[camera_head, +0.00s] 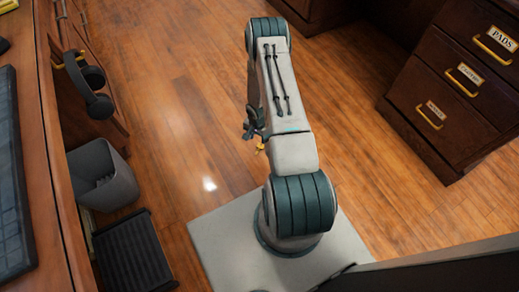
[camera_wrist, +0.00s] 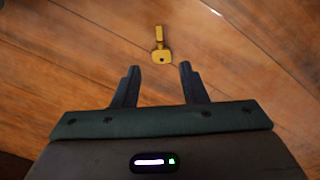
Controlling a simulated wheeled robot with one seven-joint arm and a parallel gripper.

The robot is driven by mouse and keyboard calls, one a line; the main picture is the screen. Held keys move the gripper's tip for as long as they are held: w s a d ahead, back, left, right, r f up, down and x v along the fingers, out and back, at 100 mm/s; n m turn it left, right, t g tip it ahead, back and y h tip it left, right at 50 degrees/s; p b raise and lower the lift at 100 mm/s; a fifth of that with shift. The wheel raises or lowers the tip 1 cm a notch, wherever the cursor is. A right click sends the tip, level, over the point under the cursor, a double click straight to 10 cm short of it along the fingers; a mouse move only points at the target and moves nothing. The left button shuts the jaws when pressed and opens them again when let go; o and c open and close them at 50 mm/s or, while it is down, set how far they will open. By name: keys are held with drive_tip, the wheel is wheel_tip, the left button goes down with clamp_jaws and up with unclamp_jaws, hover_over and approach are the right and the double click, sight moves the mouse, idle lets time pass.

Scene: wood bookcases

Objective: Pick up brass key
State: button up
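The brass key (camera_wrist: 161,55) shows in the wrist view against the wood floor, just past my fingertips and roughly centred between them. Its shaft points up in the picture and its bow is toward me. In the head view the key (camera_head: 260,147) is a small yellow shape beside my arm, near my gripper (camera_head: 253,124). In the wrist view my gripper (camera_wrist: 158,69) has its two dark fingers well apart, with nothing between them. My arm hides part of the gripper in the head view.
A desk edge (camera_head: 55,170) with a keyboard (camera_head: 14,180) runs along the left. Headphones (camera_head: 92,88) hang there above a grey bin (camera_head: 103,175) and a black footrest (camera_head: 135,252). A dark drawer cabinet (camera_head: 455,85) stands at right. The floor (camera_head: 160,80) between is clear.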

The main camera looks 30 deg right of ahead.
drive_tip(key=b, duration=0.2)
hover_over(257, 152)
drive_tip(key=f, duration=0.6)
drive_tip(key=shift+w+d, duration=0.15)
drive_tip(key=shift+d, duration=0.2)
drive_tip(key=f+b, duration=0.2)
drive_tip(key=f, duration=0.3)
drive_tip(key=shift+a+b, duration=0.2)
drive_tip(key=shift+b, duration=0.15)
clamp_jaws()
